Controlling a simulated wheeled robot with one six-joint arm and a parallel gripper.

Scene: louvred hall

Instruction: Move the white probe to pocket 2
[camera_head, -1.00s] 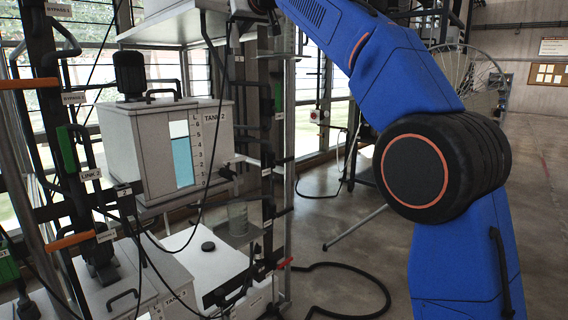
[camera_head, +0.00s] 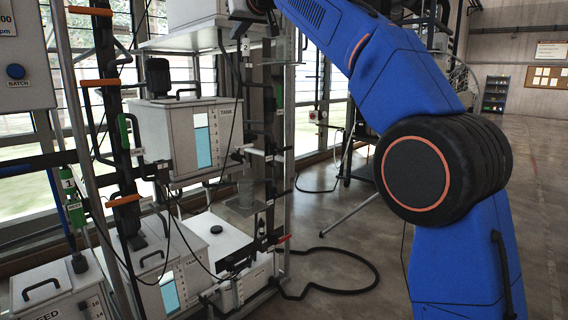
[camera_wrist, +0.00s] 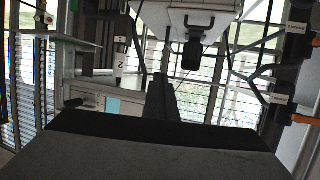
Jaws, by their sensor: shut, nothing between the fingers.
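In the wrist view my gripper (camera_wrist: 160,82) shows as dark fingers closed together, with nothing between them. In the head view the end of my arm reaches the upper middle of the picture, by the rack's upper shelf; its fingers are hard to make out there. A small white piece marked 2 (camera_head: 245,47) hangs by the rack post in the head view. A similar white piece marked 2 (camera_wrist: 119,65) stands left of my fingers in the wrist view, apart from them. I cannot tell whether it is the probe or a pocket's label. No white probe is clearly identifiable.
A white tank with a blue level window (camera_head: 170,135) sits on the rack, with more tanks (camera_head: 55,290) below. Dark cables hang before them. Orange and green valve handles (camera_head: 126,200) jut out at left. A black hose (camera_head: 345,290) lies on the floor; the right floor is clear.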

